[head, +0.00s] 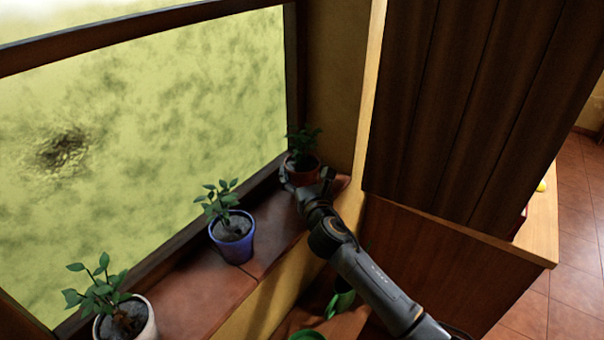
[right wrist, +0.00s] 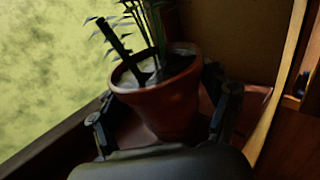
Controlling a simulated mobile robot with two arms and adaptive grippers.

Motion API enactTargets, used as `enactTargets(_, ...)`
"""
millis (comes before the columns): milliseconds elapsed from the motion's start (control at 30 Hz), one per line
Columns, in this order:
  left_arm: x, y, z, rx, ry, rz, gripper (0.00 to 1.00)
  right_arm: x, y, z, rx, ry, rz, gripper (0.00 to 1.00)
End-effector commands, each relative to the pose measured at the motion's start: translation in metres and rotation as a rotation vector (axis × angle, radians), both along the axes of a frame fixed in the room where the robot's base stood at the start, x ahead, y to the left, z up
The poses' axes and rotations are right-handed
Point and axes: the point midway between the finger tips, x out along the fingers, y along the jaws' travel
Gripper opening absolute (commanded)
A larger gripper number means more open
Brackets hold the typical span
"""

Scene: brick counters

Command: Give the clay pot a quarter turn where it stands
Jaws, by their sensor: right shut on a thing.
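The clay pot (head: 301,176) is reddish-brown, holds a small leafy plant, and stands at the far end of the windowsill, near the corner. In the right wrist view the clay pot (right wrist: 166,105) fills the middle, with dark soil and a plant stem in it. My right gripper (head: 303,185) reaches it from the front. In the right wrist view its fingers (right wrist: 165,112) lie on the left and right sides of the pot, shut on it. The pot's lower front is partly hidden by my gripper. My left gripper is not in view.
A blue pot (head: 234,246) with a plant stands nearer on the sill (head: 190,300), and a white pot (head: 140,325) with a plant is at the lower left. The window (head: 140,120) runs along the left. A dark wooden panel (head: 470,110) is at the right.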

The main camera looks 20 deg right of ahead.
Motion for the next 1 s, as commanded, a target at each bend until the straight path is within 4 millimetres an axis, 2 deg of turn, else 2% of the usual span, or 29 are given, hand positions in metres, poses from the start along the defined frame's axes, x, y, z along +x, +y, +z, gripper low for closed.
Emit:
enactTargets(100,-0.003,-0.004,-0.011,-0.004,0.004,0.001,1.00,0.000,0.001,-0.001,0.005,-0.004,-0.044,0.17)
enactTargets(433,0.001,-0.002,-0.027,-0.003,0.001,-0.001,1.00,0.000,0.001,0.000,0.003,-0.003,-0.139,0.17)
enactTargets(1000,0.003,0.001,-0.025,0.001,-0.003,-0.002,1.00,0.000,0.000,-0.006,0.001,-0.003,-0.138,0.17)
